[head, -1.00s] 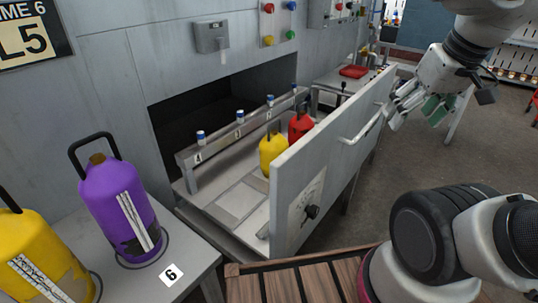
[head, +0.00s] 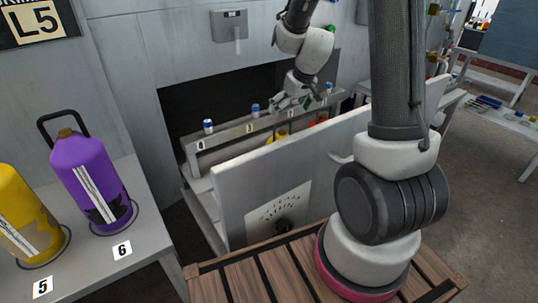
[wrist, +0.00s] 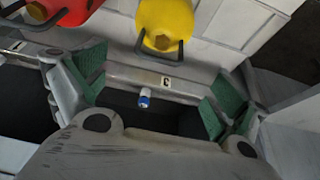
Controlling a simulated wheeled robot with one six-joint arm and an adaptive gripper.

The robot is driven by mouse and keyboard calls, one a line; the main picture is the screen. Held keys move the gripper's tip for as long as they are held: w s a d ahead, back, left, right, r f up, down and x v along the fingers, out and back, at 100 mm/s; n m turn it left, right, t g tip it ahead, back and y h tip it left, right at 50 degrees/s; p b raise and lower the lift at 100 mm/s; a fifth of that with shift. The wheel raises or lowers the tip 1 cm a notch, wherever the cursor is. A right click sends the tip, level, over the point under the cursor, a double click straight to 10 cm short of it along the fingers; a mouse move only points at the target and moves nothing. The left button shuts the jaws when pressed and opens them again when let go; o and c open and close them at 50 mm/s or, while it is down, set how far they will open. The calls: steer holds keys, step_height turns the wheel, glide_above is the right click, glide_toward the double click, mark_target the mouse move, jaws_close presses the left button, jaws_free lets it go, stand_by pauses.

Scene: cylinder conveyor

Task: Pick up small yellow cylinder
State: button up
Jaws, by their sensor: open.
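The small yellow cylinder (wrist: 168,22) shows in the wrist view at the top middle, with its dark handle and brass cap facing me. In the head view only a bit of it (head: 281,137) shows above the grey panel, which hides the rest. My gripper (head: 294,100) is above the rail, beside and above the cylinder. In the wrist view its two green-padded fingers (wrist: 155,90) are spread wide, with nothing held between them. The yellow cylinder lies beyond the fingertips, apart from them.
A red cylinder (wrist: 62,10) stands next to the yellow one. A rail (head: 225,138) with blue-and-white knobs runs behind them, and the grey panel (head: 250,185) stands in front. A purple cylinder (head: 92,180) and a larger yellow one (head: 28,215) stand on the left table.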

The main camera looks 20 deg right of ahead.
mark_target(283, 122)
steer(key=x, duration=0.9)
steer(key=shift+d, duration=0.1)
steer(key=shift+r, duration=0.15)
steer(key=c, duration=2.2)
